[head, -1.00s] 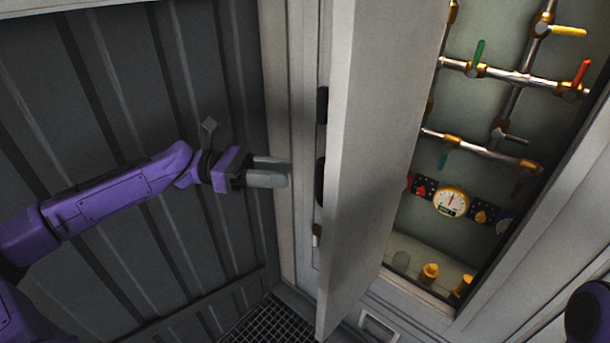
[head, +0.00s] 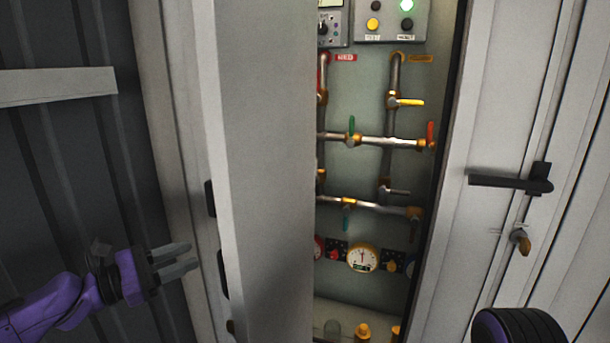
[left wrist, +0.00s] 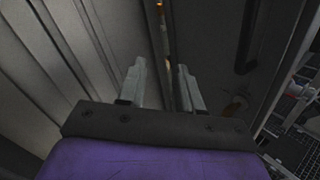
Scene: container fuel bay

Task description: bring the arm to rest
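My left gripper (head: 177,260) is at the lower left of the head view, left of the open cabinet door. Its two grey fingers are apart with nothing between them. The left wrist view also shows the fingers (left wrist: 160,88) spread and empty, with dim wall panels beyond. The purple left arm comes in from the lower left corner. A dark rounded part with a purple edge, at the bottom right of the head view, looks like part of my right arm; no right fingers show.
An open grey door (head: 265,170) stands between my left gripper and the pipe cabinet. A closed door with a black handle (head: 510,181) is at right.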

